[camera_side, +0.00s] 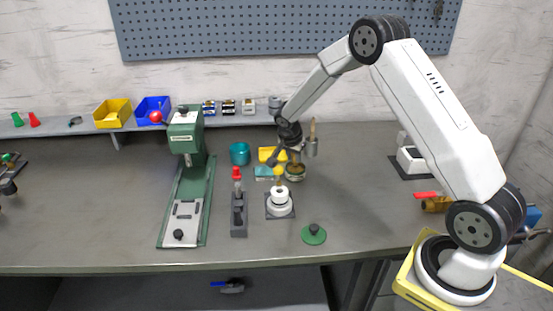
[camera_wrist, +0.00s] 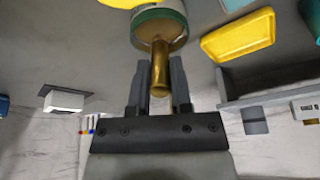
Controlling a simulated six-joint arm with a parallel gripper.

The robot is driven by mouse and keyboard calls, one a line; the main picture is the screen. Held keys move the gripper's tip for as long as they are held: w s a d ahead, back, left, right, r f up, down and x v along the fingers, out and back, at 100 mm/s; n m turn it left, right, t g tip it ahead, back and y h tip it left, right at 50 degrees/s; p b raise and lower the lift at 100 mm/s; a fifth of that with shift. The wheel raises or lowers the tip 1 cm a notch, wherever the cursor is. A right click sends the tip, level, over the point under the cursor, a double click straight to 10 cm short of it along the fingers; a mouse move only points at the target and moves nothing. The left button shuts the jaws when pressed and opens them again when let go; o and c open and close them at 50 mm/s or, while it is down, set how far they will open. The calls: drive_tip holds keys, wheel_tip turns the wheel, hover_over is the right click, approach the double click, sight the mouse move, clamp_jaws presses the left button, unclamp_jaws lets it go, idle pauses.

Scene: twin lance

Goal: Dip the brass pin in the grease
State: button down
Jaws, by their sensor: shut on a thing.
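My gripper (camera_wrist: 160,75) is shut on the brass pin (camera_wrist: 161,82), which lies between its two dark fingers in the wrist view. The far end of the pin meets the mouth of a round pale tin with a green band, the grease tin (camera_wrist: 172,14). How deep the pin sits in it cannot be told. In the side view the tin (camera_side: 295,175) stands on the bench directly below my gripper (camera_side: 292,158), whose fingers are small there and partly hidden.
A white stepped base with a yellow knob (camera_side: 280,203) stands close in front of the tin. A yellow tray (camera_side: 267,153) and a teal cup (camera_side: 239,153) are nearby. A green press (camera_side: 187,180) stands left, and a green disc (camera_side: 314,234) lies at front.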

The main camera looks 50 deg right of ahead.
drive_tip(key=shift+f, duration=0.55)
idle(1.1)
drive_tip(key=shift+r, duration=3.55)
drive_tip(key=s+a+r+n+t+y, duration=0.1)
drive_tip(key=s+a+r+n+y, duration=0.1)
drive_tip(key=a+n, duration=0.4)
drive_tip(key=s+a+r+n+t+y, duration=0.2)
drive_tip(key=s+a+r+n, duration=0.1)
drive_tip(key=n, duration=0.6)
drive_tip(key=shift+s+a+n, duration=0.4)
drive_tip(key=shift+s+a, duration=0.05)
drive_tip(key=shift+a, duration=0.95)
